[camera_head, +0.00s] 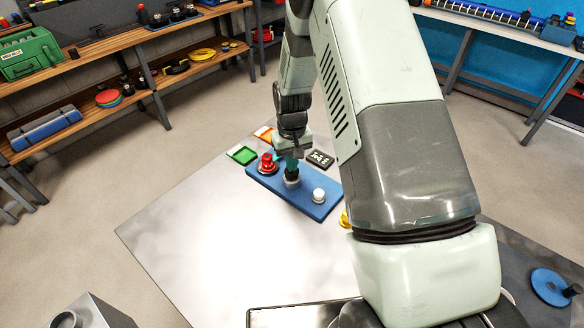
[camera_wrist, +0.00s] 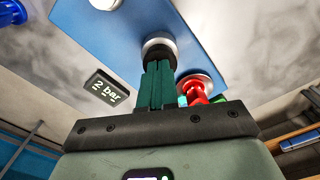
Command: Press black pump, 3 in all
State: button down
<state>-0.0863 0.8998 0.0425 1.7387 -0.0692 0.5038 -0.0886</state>
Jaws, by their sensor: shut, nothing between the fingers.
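The black pump (camera_head: 292,181) stands upright on a light round base in the middle of a blue board (camera_head: 318,208). In the wrist view the black pump (camera_wrist: 159,46) lies straight beyond my fingertips. My gripper (camera_head: 291,165) points down over it; its green fingers (camera_wrist: 157,68) are together with nothing held. The tips overlap the pump's top in the wrist view; I cannot tell whether they touch. A small dark display (camera_wrist: 108,90) reads "2 bar"; it also shows in the head view (camera_head: 320,158).
A red knob (camera_head: 267,164) stands left of the black pump, and a white knob (camera_head: 318,195) right of it, on the same board. Green (camera_head: 242,155) and orange (camera_head: 264,134) trays lie behind. A yellow thing (camera_head: 345,218) is partly hidden by my arm. The table's front left is clear.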

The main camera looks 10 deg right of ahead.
jog(key=shift+r, duration=0.4)
jog(key=shift+f, duration=0.15)
jog(key=shift+f, duration=0.95)
jog(key=shift+r, duration=1.1)
jog(key=shift+r, duration=3)
